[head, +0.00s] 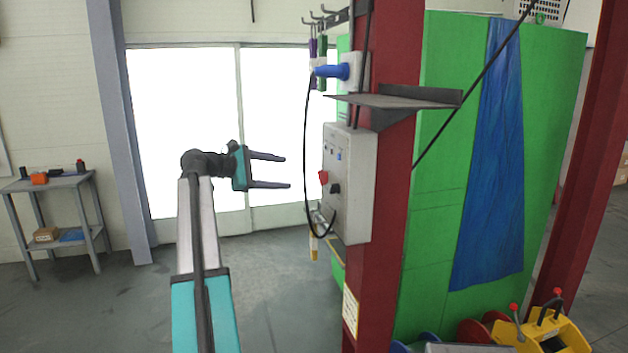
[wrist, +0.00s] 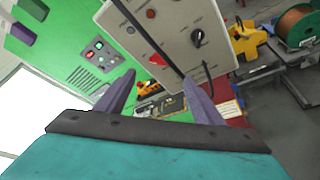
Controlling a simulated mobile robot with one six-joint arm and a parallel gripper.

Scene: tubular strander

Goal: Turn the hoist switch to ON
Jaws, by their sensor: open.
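A grey control box (head: 352,215) is fixed to the red column. In the head view it carries a red knob (head: 323,176) and a black knob (head: 335,189) below it. In the wrist view the box face (wrist: 180,20) shows tilted, with the black rotary knob (wrist: 197,38), the red knob (wrist: 157,60) and small round buttons. The labels are too small to read, so I cannot tell which control is the hoist switch or its setting. My gripper (head: 287,172) is open and empty, left of the box and apart from it; its fingers also show in the wrist view (wrist: 160,78).
A grey shelf (head: 400,101) juts from the red column (head: 385,150) above the box. A blue plug (head: 332,71) and a hanging black cable (head: 306,150) are close to the box. A green cabinet (head: 435,220) stands behind.

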